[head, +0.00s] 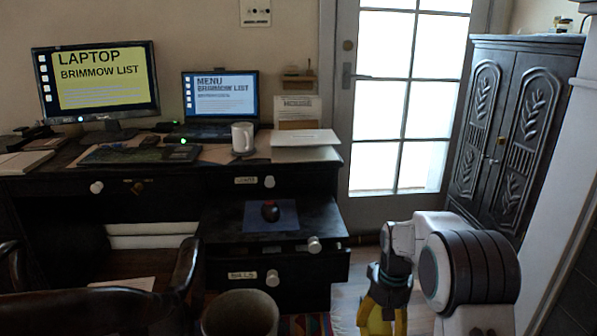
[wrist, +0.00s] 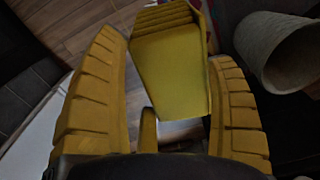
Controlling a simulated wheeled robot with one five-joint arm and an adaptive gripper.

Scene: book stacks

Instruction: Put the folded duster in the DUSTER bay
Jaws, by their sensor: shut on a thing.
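My gripper (wrist: 165,60) is shut on the folded duster (wrist: 168,85), a flat yellow block with layered folds at its far end. The duster sits between the two ribbed yellow fingers in the wrist view. No bay marked DUSTER can be read in either view.
A dark desk (head: 325,180) stands at left, with a pulled-out drawer (head: 318,222) holding a mouse on a blue pad. A bin (head: 240,315) stands in front; it also shows in the wrist view (wrist: 295,55). A carved cabinet (head: 505,135) is at right, beyond my arm.

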